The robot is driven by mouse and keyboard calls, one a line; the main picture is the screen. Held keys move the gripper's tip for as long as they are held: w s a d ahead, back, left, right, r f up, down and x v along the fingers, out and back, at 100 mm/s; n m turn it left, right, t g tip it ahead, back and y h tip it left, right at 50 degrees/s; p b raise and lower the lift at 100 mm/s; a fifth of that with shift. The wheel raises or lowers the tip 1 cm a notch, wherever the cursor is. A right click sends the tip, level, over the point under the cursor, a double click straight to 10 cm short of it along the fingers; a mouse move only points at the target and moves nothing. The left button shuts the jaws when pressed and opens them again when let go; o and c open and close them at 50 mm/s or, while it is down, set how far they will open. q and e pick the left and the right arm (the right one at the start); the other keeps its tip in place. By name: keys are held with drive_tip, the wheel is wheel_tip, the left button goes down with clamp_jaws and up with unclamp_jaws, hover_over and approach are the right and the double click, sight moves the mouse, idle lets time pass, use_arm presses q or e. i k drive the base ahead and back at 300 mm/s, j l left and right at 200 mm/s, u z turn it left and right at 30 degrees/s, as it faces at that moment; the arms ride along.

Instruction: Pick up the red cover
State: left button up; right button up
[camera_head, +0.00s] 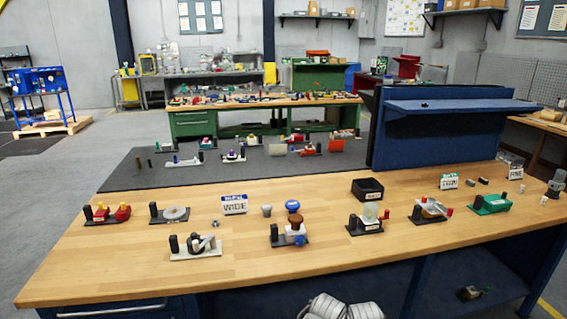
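Several red parts lie on the wooden workbench, and I cannot tell for sure which one is the red cover. A small red piece (386,214) sits beside a clear cylinder right of centre. A brown-red knob (295,219) tops a white unit near the middle.
The wooden workbench (140,262) has a clear front strip. Other items include a lever fixture (196,246), a disc fixture (172,214), a blue knob (292,205), a black bin (367,188) and a green fixture (490,204). A blue panel (445,140) stands behind at right.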

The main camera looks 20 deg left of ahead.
sight(104, 217)
drive_tip(key=k+j, duration=0.15)
drive_tip(key=j, duration=0.25)
drive_tip(key=k+j, duration=0.15)
drive_tip(key=j, duration=0.2)
drive_tip(key=k+j+z, duration=0.1)
drive_tip(key=j, duration=0.3)
drive_tip(key=k+j, duration=0.2)
drive_tip(key=j, duration=0.15)
drive_tip(key=k+j, duration=0.2)
drive_tip(key=j, duration=0.15)
drive_tip(key=k+j, duration=0.15)
drive_tip(key=j, duration=0.25)
drive_tip(key=z, duration=0.05)
